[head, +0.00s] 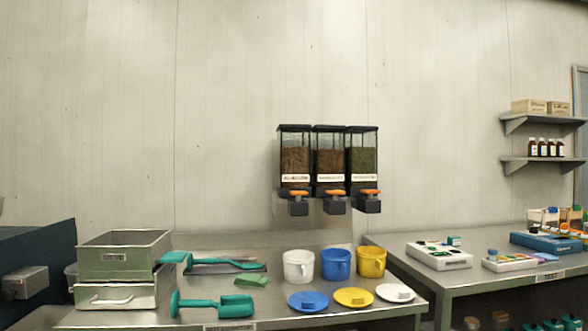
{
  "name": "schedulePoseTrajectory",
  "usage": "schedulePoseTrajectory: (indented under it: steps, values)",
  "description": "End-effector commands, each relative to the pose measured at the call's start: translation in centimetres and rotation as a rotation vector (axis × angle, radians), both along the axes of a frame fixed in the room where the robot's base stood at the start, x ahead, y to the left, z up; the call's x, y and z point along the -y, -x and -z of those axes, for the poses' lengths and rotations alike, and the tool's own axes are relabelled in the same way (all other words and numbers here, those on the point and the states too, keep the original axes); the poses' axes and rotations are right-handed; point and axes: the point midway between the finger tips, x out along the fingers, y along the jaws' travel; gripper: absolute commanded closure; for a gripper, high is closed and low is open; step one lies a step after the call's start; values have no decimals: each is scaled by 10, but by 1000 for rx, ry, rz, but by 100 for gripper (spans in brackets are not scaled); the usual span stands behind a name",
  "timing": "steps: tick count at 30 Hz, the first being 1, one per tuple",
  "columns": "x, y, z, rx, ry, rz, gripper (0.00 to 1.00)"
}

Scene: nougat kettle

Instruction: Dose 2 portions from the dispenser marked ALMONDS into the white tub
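Three clear dispensers with black lids hang side by side on the wall: left (295,160), middle (330,160) and right (363,160). The left and middle hold brown contents, the right greenish contents. Each has a white label too small to read surely, so I cannot tell which is marked ALMONDS. Each has an orange knob and a dark outlet below. The white tub (298,267) stands upright on the steel table, below and slightly left of the dispensers, apart from their outlets. Its inside is mostly hidden. My gripper is not in view.
A blue tub (336,264) and a yellow tub (371,262) stand right of the white one. Blue (308,301), yellow (353,297) and white (395,292) lids lie in front. Green scoops (215,306) and steel boxes (122,255) are left. A second table (480,285) is right.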

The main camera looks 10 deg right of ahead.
Motion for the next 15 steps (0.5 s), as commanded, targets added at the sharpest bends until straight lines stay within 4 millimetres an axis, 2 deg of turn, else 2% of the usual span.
schedulePoseTrajectory:
  steps: [5, 6, 13, 14, 15]
  values:
    - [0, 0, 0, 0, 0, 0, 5]
    - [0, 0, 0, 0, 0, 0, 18]
    - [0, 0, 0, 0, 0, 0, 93]
    - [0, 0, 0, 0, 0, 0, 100]
    - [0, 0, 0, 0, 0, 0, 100]
